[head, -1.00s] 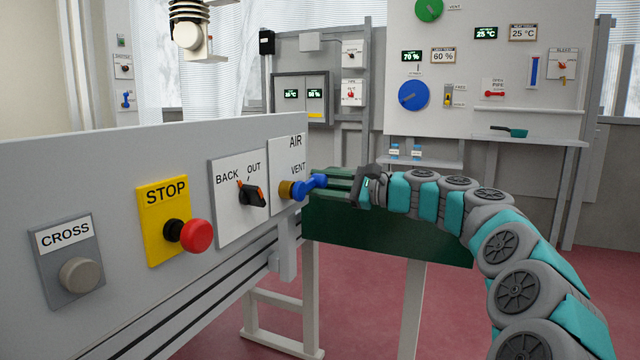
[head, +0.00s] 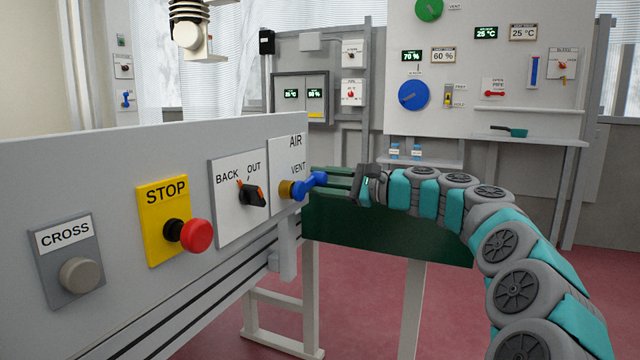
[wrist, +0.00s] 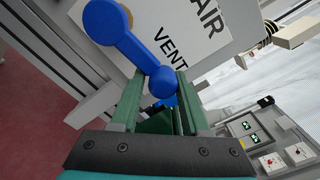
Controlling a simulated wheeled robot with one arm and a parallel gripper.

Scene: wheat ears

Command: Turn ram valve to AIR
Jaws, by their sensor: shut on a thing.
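The ram valve has a blue handle (head: 311,184) on a brass stem (head: 288,190), on a white plate (head: 289,152) marked AIR above and VENT below. In the head view the handle points right, slightly up, beside VENT. In the wrist view the blue handle (wrist: 131,44) runs from its hub down to a round knob. My gripper (head: 330,184) has green fingers reaching from the right. In the wrist view my gripper (wrist: 158,95) has its fingers on either side of the knob, shut on it. Part of the knob is hidden by the fingers.
A BACK/OUT switch (head: 251,194), a red STOP button (head: 195,235) and a grey CROSS button (head: 78,274) sit left of the valve on the same panel. A green-topped bench (head: 380,235) stands behind my arm. A wall board with gauges is farther back.

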